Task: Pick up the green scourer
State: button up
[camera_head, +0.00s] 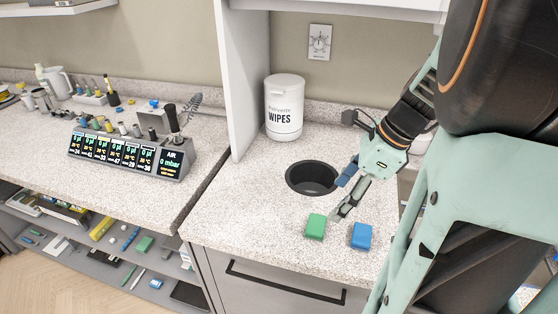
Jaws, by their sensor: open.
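The green scourer (316,226) lies flat on the speckled countertop (225,215), near its front edge. A blue scourer (361,236) of similar shape lies to its right, a short gap away. My gripper (341,199) is open and empty. Its fingers point down and left, above and slightly right of the green scourer in the picture, between the scourer and the round hole. One fingertip appears close to the green scourer's upper right side; I cannot tell whether they touch.
A round dark hole (312,178) is set in the counter behind the scourers. A white wipes tub (284,107) stands at the back near a white upright panel (243,80). A display unit (133,152) sits on the left counter. The counter left of the green scourer is clear.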

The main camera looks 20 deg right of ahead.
send_over(317, 224)
jog(key=s+d, duration=0.1)
jog(key=d, duration=0.1)
jog(key=f, duration=0.5)
jog(key=shift+s+a+b, duration=0.15)
jog(key=shift+a+b, duration=0.05)
jog(key=shift+b, duration=0.2)
jog(key=x, duration=0.4)
jog(key=shift+d+f, duration=0.2)
jog(key=shift+d, duration=0.1)
jog(key=shift+a+f, duration=0.2)
jog(key=shift+f, duration=0.35)
jog(key=shift+c, duration=0.6)
jog(key=c, duration=0.8)
